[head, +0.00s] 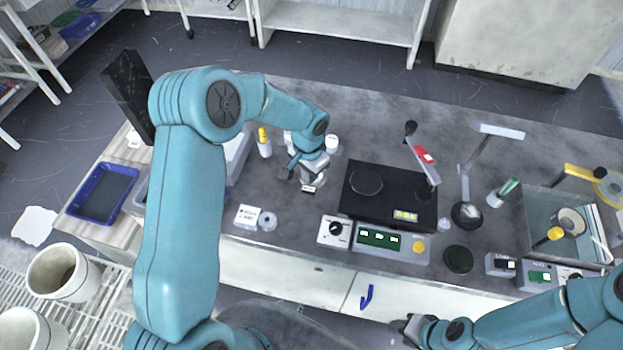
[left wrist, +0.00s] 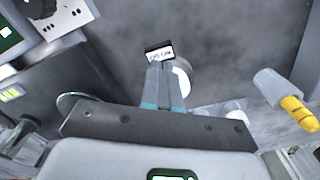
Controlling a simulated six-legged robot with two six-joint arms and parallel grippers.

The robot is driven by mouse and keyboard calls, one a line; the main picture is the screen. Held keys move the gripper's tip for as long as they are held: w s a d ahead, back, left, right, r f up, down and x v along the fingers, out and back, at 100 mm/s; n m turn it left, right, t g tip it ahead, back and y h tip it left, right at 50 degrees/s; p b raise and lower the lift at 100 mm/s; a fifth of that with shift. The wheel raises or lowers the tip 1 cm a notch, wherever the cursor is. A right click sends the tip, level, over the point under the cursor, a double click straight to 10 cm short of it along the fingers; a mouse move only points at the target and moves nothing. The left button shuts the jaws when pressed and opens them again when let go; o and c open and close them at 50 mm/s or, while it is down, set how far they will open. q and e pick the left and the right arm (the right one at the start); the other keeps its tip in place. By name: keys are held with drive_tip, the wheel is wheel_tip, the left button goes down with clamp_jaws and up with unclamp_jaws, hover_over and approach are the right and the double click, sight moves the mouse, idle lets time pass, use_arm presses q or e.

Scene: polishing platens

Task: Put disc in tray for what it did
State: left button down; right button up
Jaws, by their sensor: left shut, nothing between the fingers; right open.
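My left gripper (head: 292,172) is shut and empty, low over the bench at the left of the black polishing machine (head: 385,195). In the left wrist view its closed fingers (left wrist: 165,85) point at a small black-edged label (left wrist: 159,54); a white round thing (left wrist: 183,78) is partly hidden behind them. The label (head: 308,189) also shows in the head view. A round platen (head: 366,181) is on the machine. A dark green disc (head: 458,259) lies on the bench at its front right. A blue tray (head: 76,208) stands at far left. My right gripper (head: 408,325) is open at the front edge.
A lettered card block (head: 246,217) and a small grey ring (head: 268,221) sit at the front left. Control boxes (head: 378,240) line the front. A clear tank (head: 540,225) stands at right. Pale bins behind my left arm are partly hidden.

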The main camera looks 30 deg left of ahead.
sight(309, 189)
use_arm(q)
drive_tip(key=shift+f+b, duration=1.7)
drive_tip(key=shift+f, duration=0.15)
drive_tip(key=shift+r, duration=0.1)
drive_tip(key=shift+r+p, duration=1.7)
drive_tip(key=shift+r, duration=1.3)
drive_tip(key=shift+s+f, duration=0.1)
drive_tip(key=shift+s, duration=0.05)
